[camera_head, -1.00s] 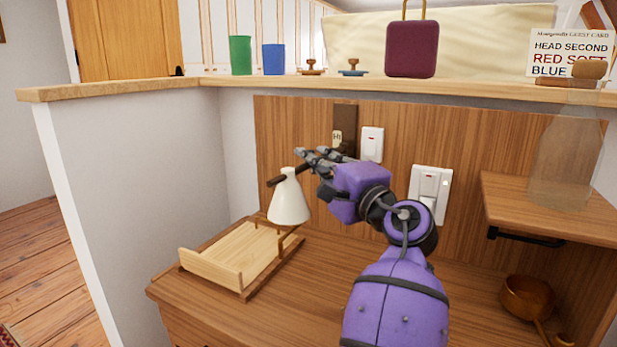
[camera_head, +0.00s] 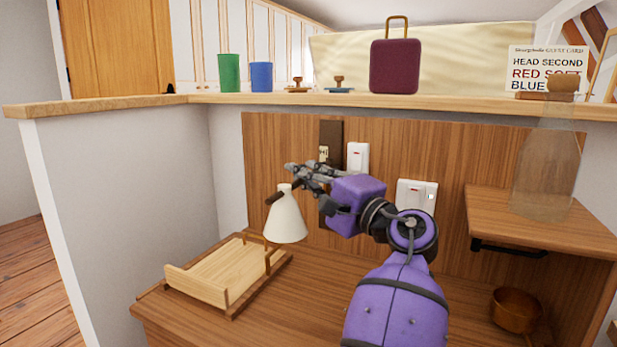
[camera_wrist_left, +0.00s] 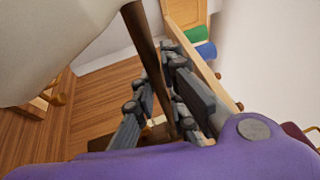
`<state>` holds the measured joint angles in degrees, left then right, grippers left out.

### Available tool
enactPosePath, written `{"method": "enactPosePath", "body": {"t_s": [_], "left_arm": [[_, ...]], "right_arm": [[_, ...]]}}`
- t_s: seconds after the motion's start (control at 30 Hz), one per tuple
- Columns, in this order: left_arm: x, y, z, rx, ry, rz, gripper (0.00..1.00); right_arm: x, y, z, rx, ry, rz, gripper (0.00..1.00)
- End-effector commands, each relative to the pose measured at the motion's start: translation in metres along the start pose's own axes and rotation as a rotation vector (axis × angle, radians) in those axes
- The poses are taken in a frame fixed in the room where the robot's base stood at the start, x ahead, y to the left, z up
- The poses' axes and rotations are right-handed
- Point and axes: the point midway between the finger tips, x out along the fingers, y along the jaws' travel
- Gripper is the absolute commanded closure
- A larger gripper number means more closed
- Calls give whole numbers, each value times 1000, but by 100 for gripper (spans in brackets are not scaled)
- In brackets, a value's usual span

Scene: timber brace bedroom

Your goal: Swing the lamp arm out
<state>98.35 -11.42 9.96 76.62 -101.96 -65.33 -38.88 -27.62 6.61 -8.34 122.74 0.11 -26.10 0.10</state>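The lamp has a white cone-shaped shade (camera_head: 286,220) that hangs over the right end of the counter tray. Its dark brown arm shows as a rod in the left wrist view (camera_wrist_left: 143,40), and its dark mount (camera_head: 331,135) is on the wood panel. My left gripper (camera_head: 305,175) is at the lamp arm, just above and right of the shade. In the left wrist view the rod runs between my two grey fingers (camera_wrist_left: 160,90), close to both. Whether they press on it I cannot tell. The shade fills that view's upper left corner. My right gripper is out of view.
A pale wooden tray (camera_head: 215,275) lies on the counter below the shade. White switches (camera_head: 417,195) are on the panel. A glass bottle (camera_head: 545,175) stands on the right shelf (camera_head: 500,215). A copper pan (camera_head: 515,312) lies below it. Cups, stamps and a maroon case (camera_head: 395,68) line the ledge.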

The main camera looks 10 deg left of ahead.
Motion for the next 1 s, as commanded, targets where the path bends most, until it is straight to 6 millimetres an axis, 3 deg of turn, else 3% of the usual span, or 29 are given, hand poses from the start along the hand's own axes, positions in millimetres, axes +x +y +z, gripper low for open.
{"method": "enactPosePath", "body": {"t_s": [0.13, 0.53, 1.0], "left_arm": [[1, -3, 2, -4, -3, -4, 71], [-8, 0, 0, -3, 2, 0, 71], [-98, 0, 0, -2, 1, 0, 71]], "right_arm": [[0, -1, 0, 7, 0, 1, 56], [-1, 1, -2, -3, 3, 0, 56], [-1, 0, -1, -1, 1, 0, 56]]}}
